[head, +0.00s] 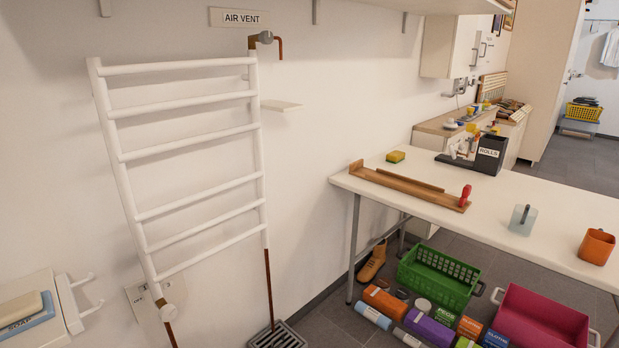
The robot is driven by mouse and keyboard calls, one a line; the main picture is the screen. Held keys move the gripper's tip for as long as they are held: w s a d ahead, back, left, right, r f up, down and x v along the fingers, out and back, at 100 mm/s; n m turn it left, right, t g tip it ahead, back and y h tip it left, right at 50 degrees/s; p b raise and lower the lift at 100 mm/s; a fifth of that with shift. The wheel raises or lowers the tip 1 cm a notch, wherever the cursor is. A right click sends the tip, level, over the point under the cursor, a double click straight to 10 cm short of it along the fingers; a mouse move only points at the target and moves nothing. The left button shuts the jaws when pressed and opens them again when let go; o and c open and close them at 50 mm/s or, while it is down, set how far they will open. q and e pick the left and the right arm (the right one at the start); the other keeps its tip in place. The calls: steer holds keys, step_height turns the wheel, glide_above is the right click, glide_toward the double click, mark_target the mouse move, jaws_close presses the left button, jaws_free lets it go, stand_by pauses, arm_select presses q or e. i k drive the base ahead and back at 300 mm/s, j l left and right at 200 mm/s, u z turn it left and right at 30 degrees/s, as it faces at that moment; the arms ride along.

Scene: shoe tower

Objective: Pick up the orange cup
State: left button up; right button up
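The orange cup (597,246) stands upright on the white table (450,211), close to the right edge of the head view. A dark handle shows at its upper rim. Nothing touches it. Neither of my grippers is in the head view.
A pale blue cup (522,219) stands left of the orange cup. A wooden tray (409,187) with a red-handled tool (465,195) and a black box (490,155) are farther back. Under the table are a green crate (438,278) and a magenta crate (541,318).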

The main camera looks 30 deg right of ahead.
mark_target(597, 246)
steer(key=z, duration=2.7)
